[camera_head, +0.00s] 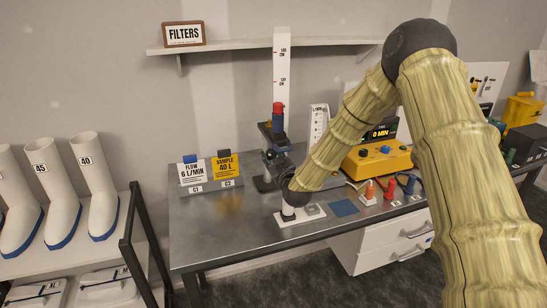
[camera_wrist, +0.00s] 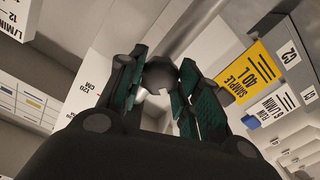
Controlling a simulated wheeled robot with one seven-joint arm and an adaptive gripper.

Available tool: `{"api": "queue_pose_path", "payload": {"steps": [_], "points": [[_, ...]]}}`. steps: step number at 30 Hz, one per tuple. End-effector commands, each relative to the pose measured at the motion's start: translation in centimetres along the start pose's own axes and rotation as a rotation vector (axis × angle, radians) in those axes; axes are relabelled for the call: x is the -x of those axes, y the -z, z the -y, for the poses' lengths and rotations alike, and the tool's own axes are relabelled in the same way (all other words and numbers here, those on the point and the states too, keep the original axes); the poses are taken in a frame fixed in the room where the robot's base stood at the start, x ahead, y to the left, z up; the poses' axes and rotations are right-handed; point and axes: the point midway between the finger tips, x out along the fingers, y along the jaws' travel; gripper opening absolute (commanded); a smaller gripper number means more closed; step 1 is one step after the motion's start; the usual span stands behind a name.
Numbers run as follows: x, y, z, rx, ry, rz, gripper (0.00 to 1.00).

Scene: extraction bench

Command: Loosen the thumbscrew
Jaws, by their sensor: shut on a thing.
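My gripper (camera_head: 271,160) is at the upright stand at the back of the bench, low on the post. In the wrist view the padded fingers of my gripper (camera_wrist: 157,88) are closed around a dark round knob, the thumbscrew (camera_wrist: 158,73). The head view does not show the thumbscrew clearly behind my fingers. The white height scale (camera_head: 281,60) rises above it, with cm marks. A red and blue cylinder (camera_head: 278,115) stands upright on a dark holder (camera_head: 270,130) on the stand, above my gripper.
Two cards, a white flow card (camera_head: 193,174) and a yellow sample card (camera_head: 226,165), stand left of the stand. A yellow box (camera_head: 378,160) sits to the right. A blue square (camera_head: 344,208) lies on the bench (camera_head: 215,235). A shelf (camera_head: 230,46) hangs behind.

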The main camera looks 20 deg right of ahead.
Motion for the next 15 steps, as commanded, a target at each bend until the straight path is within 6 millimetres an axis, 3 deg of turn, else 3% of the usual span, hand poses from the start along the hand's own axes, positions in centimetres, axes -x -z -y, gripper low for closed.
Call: {"api": "queue_pose_path", "payload": {"steps": [15], "points": [[0.0, -0.07, 0.03, 0.134, 0.0, 0.0, 0.1]]}}
